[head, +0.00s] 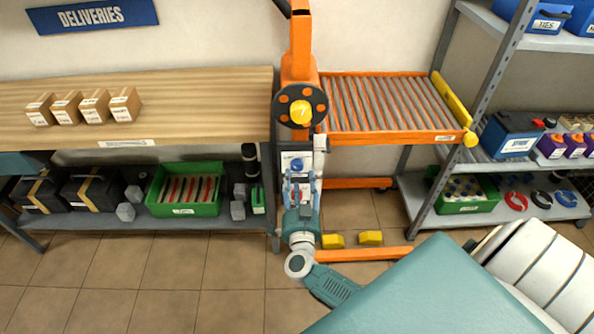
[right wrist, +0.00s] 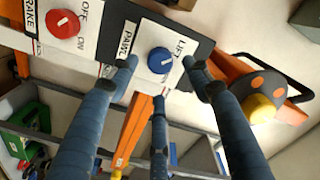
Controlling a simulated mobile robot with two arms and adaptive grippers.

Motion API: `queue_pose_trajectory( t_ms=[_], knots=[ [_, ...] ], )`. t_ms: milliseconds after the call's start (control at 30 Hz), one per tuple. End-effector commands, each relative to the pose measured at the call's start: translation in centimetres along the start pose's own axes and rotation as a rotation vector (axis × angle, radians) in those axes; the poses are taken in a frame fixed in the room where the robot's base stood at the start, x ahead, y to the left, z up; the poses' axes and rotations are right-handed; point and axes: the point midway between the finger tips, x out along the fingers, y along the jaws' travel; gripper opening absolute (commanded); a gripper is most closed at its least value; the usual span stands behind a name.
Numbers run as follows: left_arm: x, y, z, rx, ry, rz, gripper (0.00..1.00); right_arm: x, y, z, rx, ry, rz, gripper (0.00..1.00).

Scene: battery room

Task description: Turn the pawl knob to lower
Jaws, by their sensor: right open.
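The blue pawl knob (right wrist: 161,61) sits on a white panel (right wrist: 146,40) beside the word PAWL in the right wrist view. Its white pointer line is tilted toward the LIFT label (right wrist: 181,49). My right gripper (right wrist: 160,76) is open, its fingers spread around the knob with visible gaps. Whether any fingertip touches the panel I cannot tell. In the head view, my right gripper (head: 298,176) is in front of the panel on the orange lift (head: 300,50) and hides most of the knob's area. My left gripper is not in view.
A red brake knob (right wrist: 63,22) is beside the pawl panel. A roller deck (head: 385,103) extends right; a wooden workbench (head: 200,105) stands left, and a battery shelf (head: 480,90) stands far right.

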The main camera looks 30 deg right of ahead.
Motion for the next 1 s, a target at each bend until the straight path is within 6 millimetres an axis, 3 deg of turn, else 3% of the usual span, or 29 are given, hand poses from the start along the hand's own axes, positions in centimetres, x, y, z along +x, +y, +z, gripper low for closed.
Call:
queue_pose_trajectory(
  t_ms=[100, 300, 633, 867, 1000],
  knots=[
    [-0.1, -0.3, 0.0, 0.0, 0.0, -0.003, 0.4, 2.1, -0.1, -0.1, -0.002, 0.001, -0.001, 0.49],
    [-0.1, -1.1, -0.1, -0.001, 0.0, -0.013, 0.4, 4.0, 0.0, 0.1, 0.0, -0.001, 0.0, 0.49],
    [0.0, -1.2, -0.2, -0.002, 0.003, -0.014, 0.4, 4.3, 0.0, 0.1, 0.0, -0.002, 0.001, 0.49],
    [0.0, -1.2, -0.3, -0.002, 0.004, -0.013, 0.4, 4.3, 0.0, 0.1, 0.0, -0.001, 0.0, 0.05],
    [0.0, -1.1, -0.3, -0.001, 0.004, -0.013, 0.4, 4.3, 0.0, 0.1, 0.002, -0.001, 0.0, 0.04]
  ],
)
